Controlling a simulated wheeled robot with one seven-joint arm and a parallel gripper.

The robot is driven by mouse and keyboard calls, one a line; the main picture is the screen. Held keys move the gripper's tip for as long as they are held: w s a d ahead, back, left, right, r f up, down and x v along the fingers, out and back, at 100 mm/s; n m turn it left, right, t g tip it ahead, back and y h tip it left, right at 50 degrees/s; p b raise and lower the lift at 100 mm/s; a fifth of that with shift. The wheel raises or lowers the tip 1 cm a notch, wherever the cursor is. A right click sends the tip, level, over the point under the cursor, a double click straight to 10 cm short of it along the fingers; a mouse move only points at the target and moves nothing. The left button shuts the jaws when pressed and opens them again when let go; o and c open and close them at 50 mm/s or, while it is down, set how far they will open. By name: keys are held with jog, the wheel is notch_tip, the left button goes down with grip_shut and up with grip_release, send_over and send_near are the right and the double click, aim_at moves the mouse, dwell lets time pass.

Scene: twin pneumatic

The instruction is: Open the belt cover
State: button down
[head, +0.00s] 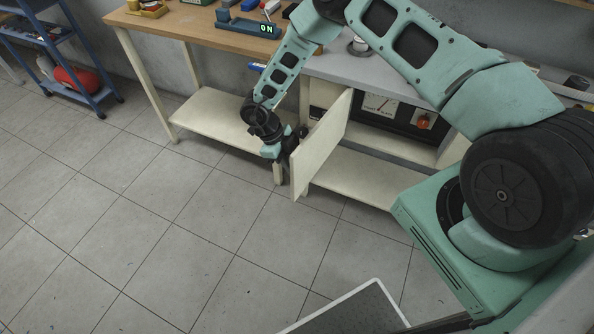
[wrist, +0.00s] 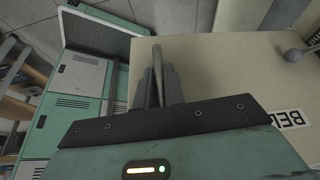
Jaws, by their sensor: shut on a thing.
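The belt cover (head: 323,146) is a cream panel under the grey bench. It stands swung out from the bench front, with the space behind it exposed. My gripper (head: 291,146) is at the cover's left side in the head view. In the wrist view its dark fingers (wrist: 158,82) are shut on a thin pale bar (wrist: 157,62) at the cover's edge. Whether this is a handle or the edge itself is unclear.
Behind the cover is a black panel with a gauge (head: 380,105) and a red knob (head: 425,121). A wooden workbench (head: 190,22) with a low shelf (head: 215,115) stands at left. A blue cart (head: 75,60) is farther left. The tiled floor (head: 170,230) in front is clear.

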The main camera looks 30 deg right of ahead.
jog(key=shift+w+a+m, duration=0.2)
jog(key=shift+w, duration=0.3)
jog(key=shift+w+a+m, duration=0.15)
jog(key=shift+w+m, duration=0.05)
jog(key=shift+w, duration=0.25)
jog(key=shift+w, duration=0.1)
jog(key=c, duration=1.5)
grip_release()
jog(key=b+v, duration=0.3)
jog(key=v, duration=1.4)
jog(key=shift+r, duration=0.2)
jog(key=shift+w+d, duration=0.1)
jog(key=shift+c, duration=0.2)
